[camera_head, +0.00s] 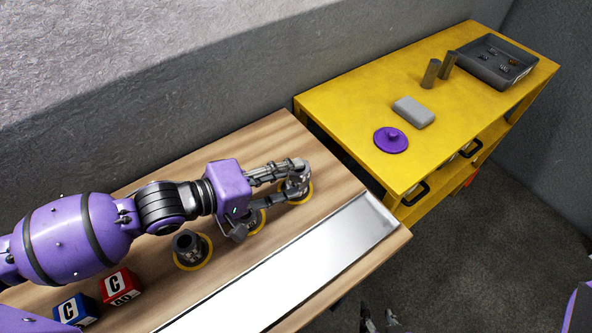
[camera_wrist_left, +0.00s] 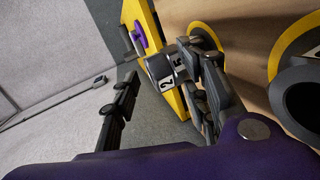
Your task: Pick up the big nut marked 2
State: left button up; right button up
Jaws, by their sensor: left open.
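The big nut marked 2 (camera_wrist_left: 160,68) is grey with white number patches. In the left wrist view it shows beyond my left gripper (camera_wrist_left: 165,105), close to the right-hand finger and clear of the left-hand one. Whether that finger touches it cannot be told. In the head view, my left gripper (camera_head: 283,176) is at the far-right yellow ring on the wooden bench, and its fingers partly cover the nut (camera_head: 298,187) there. My left gripper is open. Grey finger parts of my right gripper (camera_head: 380,319) show at the bottom edge.
Another dark nut (camera_head: 186,245) stands on a yellow ring at left; a middle ring (camera_head: 256,222) is partly hidden by my arm. Red (camera_head: 119,285) and blue (camera_head: 76,309) blocks lie nearby. A metal tray (camera_head: 290,270) runs along the front. A yellow cabinet (camera_head: 360,108) stands right.

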pick_arm(q)
jog(key=shift+c, duration=0.5)
grip_shut()
pick_arm(e)
jog(key=shift+s+d, duration=0.1)
jog(key=shift+d, duration=0.2)
